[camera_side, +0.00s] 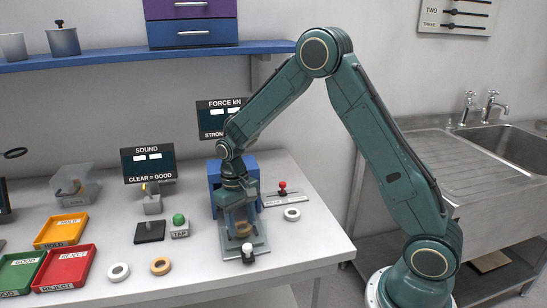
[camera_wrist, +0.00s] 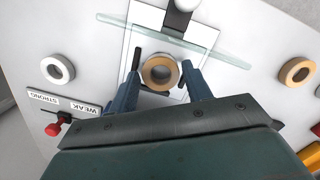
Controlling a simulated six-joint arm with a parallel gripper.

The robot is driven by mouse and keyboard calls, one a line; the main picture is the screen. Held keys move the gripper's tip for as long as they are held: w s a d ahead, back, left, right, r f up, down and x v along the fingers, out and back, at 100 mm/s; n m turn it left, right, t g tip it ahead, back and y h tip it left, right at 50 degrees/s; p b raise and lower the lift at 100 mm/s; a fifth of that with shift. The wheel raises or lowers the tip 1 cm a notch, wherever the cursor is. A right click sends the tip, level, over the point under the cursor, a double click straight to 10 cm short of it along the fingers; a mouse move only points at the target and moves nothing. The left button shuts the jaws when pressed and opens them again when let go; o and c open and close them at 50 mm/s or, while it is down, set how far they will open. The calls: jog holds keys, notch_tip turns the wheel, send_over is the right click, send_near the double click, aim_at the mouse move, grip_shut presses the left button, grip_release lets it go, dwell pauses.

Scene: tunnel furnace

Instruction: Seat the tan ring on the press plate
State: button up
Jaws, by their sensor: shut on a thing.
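My gripper (camera_wrist: 161,72) is shut on a tan ring (camera_wrist: 147,68), one finger on each side of it. In the side view my gripper (camera_side: 240,222) reaches down inside the press, and the tan ring (camera_side: 243,231) shows between its fingers. The light press plate (camera_wrist: 115,82) lies under the ring in the wrist view; its edge also shows in the side view (camera_side: 258,243). The ring appears over the plate, low down. I cannot tell whether it touches the plate.
The blue press frame (camera_side: 213,178) stands behind my gripper, with a clear shield (camera_wrist: 215,54) and white knob (camera_side: 248,253) in front. A white ring (camera_side: 292,214) and red-knobbed lever (camera_side: 282,187) lie right. Another tan ring (camera_side: 160,266) and white ring (camera_side: 118,272) lie left.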

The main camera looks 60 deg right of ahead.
jog(key=shift+f, duration=0.35)
dwell(0.6)
jog(key=o, duration=0.8)
jog(key=shift+r, duration=0.1)
jog(key=r, duration=0.4)
jog(key=w+r, duration=0.1)
jog(key=r, duration=0.8)
jog(key=shift+w+d+r, duration=0.25)
jog(key=shift+w, duration=0.05)
